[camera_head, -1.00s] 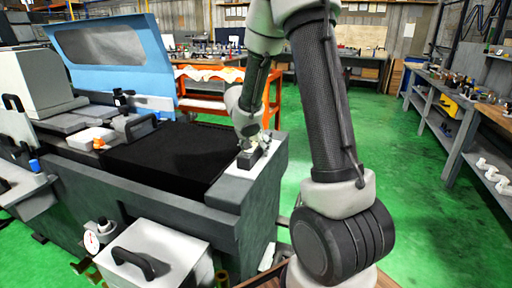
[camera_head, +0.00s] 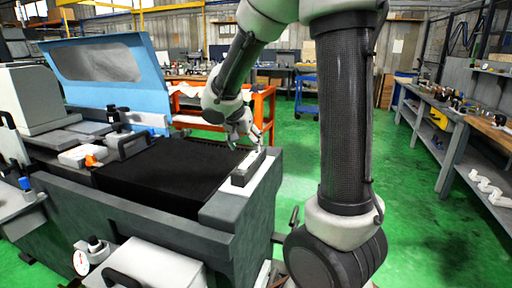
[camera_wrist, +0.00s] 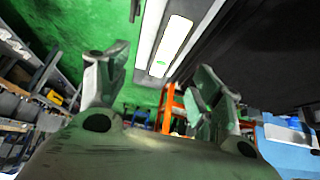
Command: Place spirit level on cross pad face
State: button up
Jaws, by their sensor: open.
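The spirit level (camera_head: 248,168) is a dark block with a pale top. It lies lengthwise on the light grey end pad (camera_head: 226,209) of the grinder. In the wrist view the level (camera_wrist: 175,42) shows as a white strip with a small green spot, lying on the pad beside the black bed. My gripper (camera_head: 254,143) is just above the far end of the level, apart from it. In the wrist view my gripper (camera_wrist: 160,85) has its two fingers spread wide with nothing between them.
The black bed cover (camera_head: 165,175) lies left of the pad, and the raised blue hood (camera_head: 105,75) stands behind it. An orange cart (camera_head: 262,105) is beyond the machine. Green floor (camera_head: 420,200) is open on the right, before a shelf bench (camera_head: 450,130).

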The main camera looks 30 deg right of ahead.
jog(key=s+a+r+n+y, duration=0.1)
jog(key=s+r+n, duration=0.1)
jog(key=s, duration=0.6)
jog(key=s+r+n+y, duration=0.2)
jog(key=s+n, duration=0.2)
jog(key=s, duration=0.5)
jog(key=s+a+r+n+y, duration=0.1)
jog(key=s+n, duration=0.3)
jog(key=s, duration=0.5)
jog(key=shift+a+r+y, duration=0.35)
jog(key=shift+r+y, duration=0.15)
jog(key=shift+r, duration=0.1)
